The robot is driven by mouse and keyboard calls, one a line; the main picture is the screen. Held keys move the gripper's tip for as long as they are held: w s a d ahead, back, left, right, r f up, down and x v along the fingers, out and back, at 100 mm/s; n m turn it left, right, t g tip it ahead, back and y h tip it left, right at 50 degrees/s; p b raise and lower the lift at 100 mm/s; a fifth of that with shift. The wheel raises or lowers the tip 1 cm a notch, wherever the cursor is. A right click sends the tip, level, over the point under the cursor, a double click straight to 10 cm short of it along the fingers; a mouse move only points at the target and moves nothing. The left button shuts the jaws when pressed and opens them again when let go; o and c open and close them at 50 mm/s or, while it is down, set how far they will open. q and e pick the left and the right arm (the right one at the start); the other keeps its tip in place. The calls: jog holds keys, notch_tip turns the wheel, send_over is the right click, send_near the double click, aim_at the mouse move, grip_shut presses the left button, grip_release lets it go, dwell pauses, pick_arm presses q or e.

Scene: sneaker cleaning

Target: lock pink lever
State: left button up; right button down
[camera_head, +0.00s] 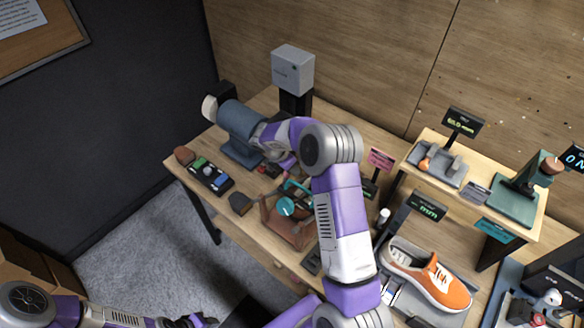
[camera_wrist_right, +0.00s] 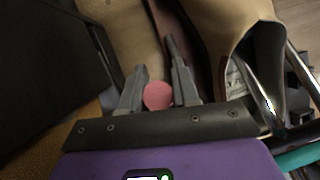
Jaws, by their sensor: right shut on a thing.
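The pink lever's round knob (camera_wrist_right: 158,96) sits between the two grey fingers of my right gripper (camera_wrist_right: 157,75) in the right wrist view. The fingers are shut on it, one on each side. In the head view my right arm covers this spot, and I cannot make out the lever there.
A blue-grey machine (camera_head: 241,120) and a grey box on a post (camera_head: 293,70) stand at the back left. A dark tray with small parts (camera_head: 205,175) lies at the left edge. An orange sneaker (camera_head: 430,276) is at the right, below a raised wooden shelf (camera_head: 440,137).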

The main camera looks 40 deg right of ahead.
jog(key=h+b, duration=0.1)
jog(key=a+h+b, duration=0.1)
jog(key=a+b, duration=0.1)
jog(key=shift+s+a+r+t+h, duration=0.1)
jog(key=shift+s+r+t+h, duration=0.1)
jog(key=shift+s+t+h, duration=0.15)
jog(key=shift+a+r+h+b, duration=0.25)
jog(key=shift+h+b, duration=0.2)
jog(key=shift+b, duration=0.2)
jog(key=c, duration=0.9)
grip_release()
jog(key=shift+p+v, duration=0.5)
jog(key=shift+v, duration=3.35)
jog(key=shift+s, duration=0.1)
jog(key=shift+c, duration=0.2)
